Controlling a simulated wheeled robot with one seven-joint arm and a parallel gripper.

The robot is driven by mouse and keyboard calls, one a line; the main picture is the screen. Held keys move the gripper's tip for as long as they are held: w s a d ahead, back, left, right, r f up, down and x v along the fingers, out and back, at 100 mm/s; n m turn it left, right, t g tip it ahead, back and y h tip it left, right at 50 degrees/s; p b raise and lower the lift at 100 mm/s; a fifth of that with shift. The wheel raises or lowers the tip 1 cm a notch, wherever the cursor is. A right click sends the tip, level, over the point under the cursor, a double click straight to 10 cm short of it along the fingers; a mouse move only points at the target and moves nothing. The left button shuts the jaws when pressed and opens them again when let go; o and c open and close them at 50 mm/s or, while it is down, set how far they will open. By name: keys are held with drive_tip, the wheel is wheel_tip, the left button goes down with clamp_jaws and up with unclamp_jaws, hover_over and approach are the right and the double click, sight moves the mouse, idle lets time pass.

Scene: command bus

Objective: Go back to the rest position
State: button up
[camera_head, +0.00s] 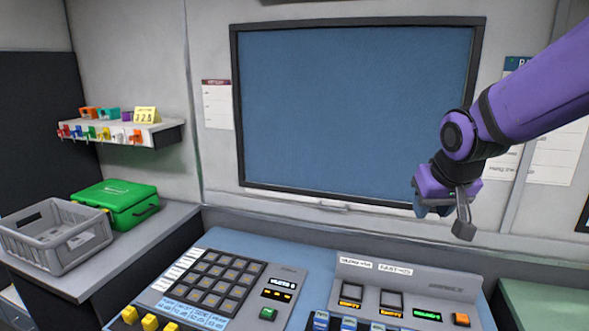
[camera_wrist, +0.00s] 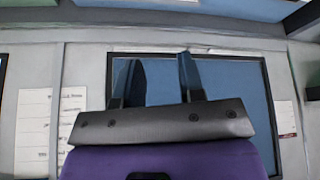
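My gripper (camera_head: 448,215) hangs from my purple arm at the right of the head view, in the air in front of the blue wall board (camera_head: 350,105). In the wrist view my gripper (camera_wrist: 158,75) shows two dark fingers standing apart, with the blue board behind them. Nothing shows between the fingers. The gripper touches nothing that I can see.
Below are a button console (camera_head: 222,280) with yellow knobs and a second console (camera_head: 405,285) with small screens. A grey crate (camera_head: 62,245) and a green case (camera_head: 118,200) stand on the left counter. A small shelf (camera_head: 125,130) holds several coloured items.

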drive_tip(key=s+d+r, duration=0.2)
drive_tip(key=s+r, duration=0.1)
drive_tip(key=s, duration=0.7)
drive_tip(key=s+d+r, duration=0.2)
drive_tip(key=s+r, duration=0.1)
drive_tip(key=s, duration=0.6)
drive_tip(key=shift+s+d, duration=0.35)
drive_tip(key=shift+r, duration=0.1)
